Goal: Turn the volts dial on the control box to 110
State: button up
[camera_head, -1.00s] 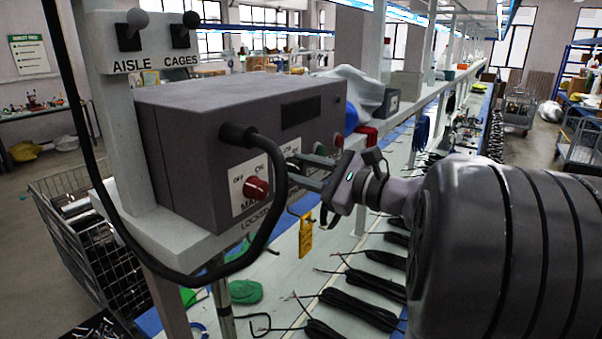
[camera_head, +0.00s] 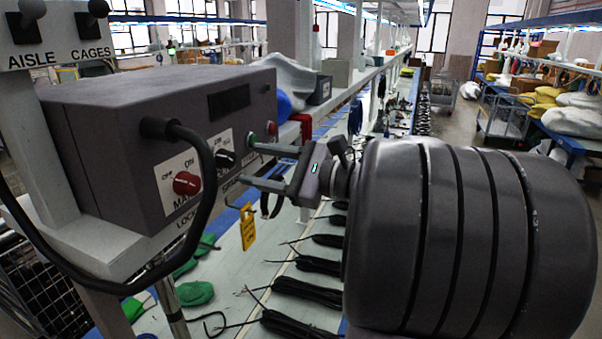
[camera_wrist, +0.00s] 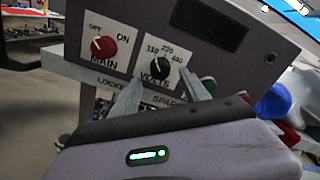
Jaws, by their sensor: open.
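The grey control box (camera_head: 160,150) stands on a white shelf. Its volts dial (camera_head: 224,158) is a black knob on a white plate, also seen in the wrist view (camera_wrist: 160,66). The plate reads 110, 220 and 400 around the knob's upper side. A small white mark shows on the knob, but I cannot tell exactly which number it points to. My gripper (camera_head: 250,166) is open in front of the box. In the wrist view its two fingers (camera_wrist: 158,90) reach toward the dial, one on each side below it. The knob appears clear of both fingers.
The red main knob (camera_head: 187,183) is left of the dial. A green button (camera_head: 251,137) and a red button (camera_head: 272,128) lie to its right, close to my upper finger. A thick black cable (camera_head: 205,150) loops before the box. A yellow tag (camera_head: 247,227) hangs below.

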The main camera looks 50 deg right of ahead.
jog(key=v, duration=1.1)
jog(key=shift+s+b, duration=0.25)
jog(key=shift+b, duration=0.05)
jog(key=w+a+f+n+g+y+b, duration=0.15)
jog(key=a+f+n+g+b, duration=0.35)
jog(key=a+f, duration=0.6)
jog(key=w+a+f+n+g+b, duration=0.4)
jog(key=a+f, duration=0.4)
jog(key=a, duration=0.5)
jog(key=s+a+f+n+g+h+b, duration=0.1)
jog(key=s+a+f+n+h+b, duration=0.1)
jog(key=s+f+n, duration=0.3)
jog(key=s+a+f+n+g+h+b, duration=0.1)
jog(key=s+a+f+n+h+b, duration=0.2)
jog(key=f, duration=0.8)
jog(key=s+a+n+b, duration=0.2)
jog(key=n, duration=0.1)
jog(key=shift+s+a+n+b, duration=0.3)
jog(key=shift+s+a+n, duration=0.05)
jog(key=shift+n, duration=0.05)
